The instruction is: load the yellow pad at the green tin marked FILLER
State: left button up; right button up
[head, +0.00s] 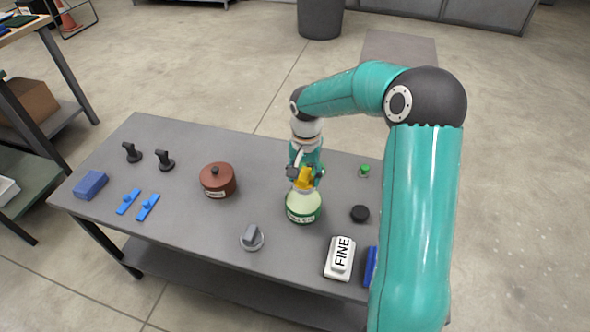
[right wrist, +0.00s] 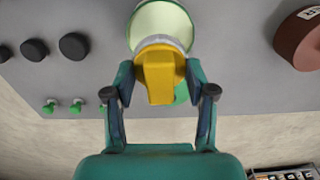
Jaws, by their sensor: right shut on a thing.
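The green tin marked FILLER (head: 303,212) stands on the grey table, its label partly readable and its pale top facing up. It also shows in the right wrist view (right wrist: 163,24). My right gripper (head: 305,174) is shut on the yellow pad (head: 304,182) at the tin's top. In the right wrist view, the pad (right wrist: 160,75) sits between the two fingers, with its grey end overlapping the tin's pale top. I cannot tell whether the pad touches the filler or hovers just above it. My left gripper is not in view.
A brown lidded pot (head: 217,181) stands left of the tin. A grey-handled piece (head: 251,237), a white FINE block (head: 340,258) and a black disc (head: 360,213) lie near the tin. Blue strips (head: 148,207), a blue block (head: 90,185) and black knobs (head: 165,161) are at the left.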

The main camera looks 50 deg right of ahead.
jog(key=shift+f+b, duration=1.8)
jog(key=shift+f, duration=1)
jog(key=shift+f+b, duration=0.5)
jog(key=shift+r+p, duration=2.45)
jog(key=shift+r, duration=1.1)
